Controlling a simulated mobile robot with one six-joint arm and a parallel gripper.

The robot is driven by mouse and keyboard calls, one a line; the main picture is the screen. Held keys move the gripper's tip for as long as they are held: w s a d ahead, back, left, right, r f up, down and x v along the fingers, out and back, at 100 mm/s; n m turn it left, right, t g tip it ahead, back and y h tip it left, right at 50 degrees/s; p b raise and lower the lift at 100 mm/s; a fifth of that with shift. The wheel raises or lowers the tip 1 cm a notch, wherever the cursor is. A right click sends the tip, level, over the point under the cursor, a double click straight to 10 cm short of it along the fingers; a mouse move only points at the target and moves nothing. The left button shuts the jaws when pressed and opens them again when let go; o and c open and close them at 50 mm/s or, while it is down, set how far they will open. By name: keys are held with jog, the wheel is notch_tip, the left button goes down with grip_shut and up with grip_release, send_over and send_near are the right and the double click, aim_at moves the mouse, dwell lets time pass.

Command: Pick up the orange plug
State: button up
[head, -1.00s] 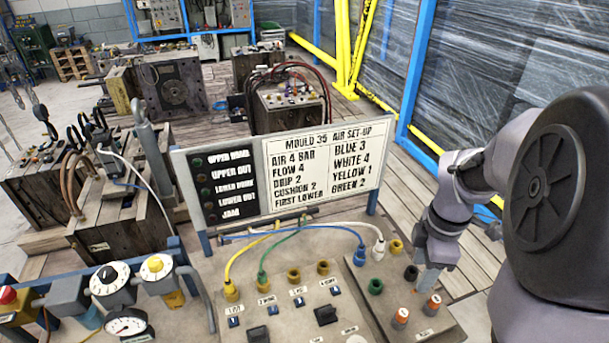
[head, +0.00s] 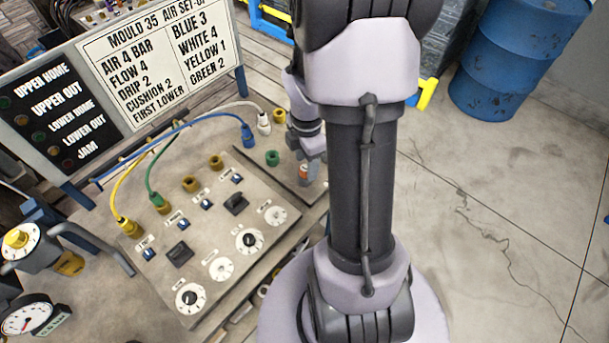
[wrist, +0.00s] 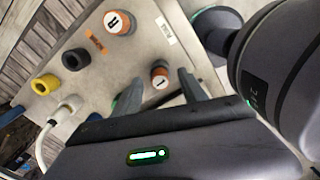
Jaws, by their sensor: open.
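Two orange plugs with white tops show in the wrist view. One, marked R (wrist: 120,23), stands at the upper middle. The other, marked with a single stroke (wrist: 160,76), lies between my fingertips. My gripper (wrist: 161,84) is open, a finger on either side of this second plug; I cannot tell whether they touch it. In the head view one orange plug (head: 303,173) shows beside my gripper (head: 313,168) at the panel's right end. My arm hides the rest there.
A black socket (wrist: 75,60) and a yellow socket (wrist: 45,84) sit near the plugs. A white plug (head: 264,122) and a blue plug (head: 247,135) with hoses stand close by. The sign board (head: 150,65) rises behind the panel. A blue drum (head: 520,60) stands on open floor.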

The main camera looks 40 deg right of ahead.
notch_tip(320, 180, down, 2)
jog(key=shift+f, duration=0.1)
jog(key=shift+r, duration=0.2)
grip_shut()
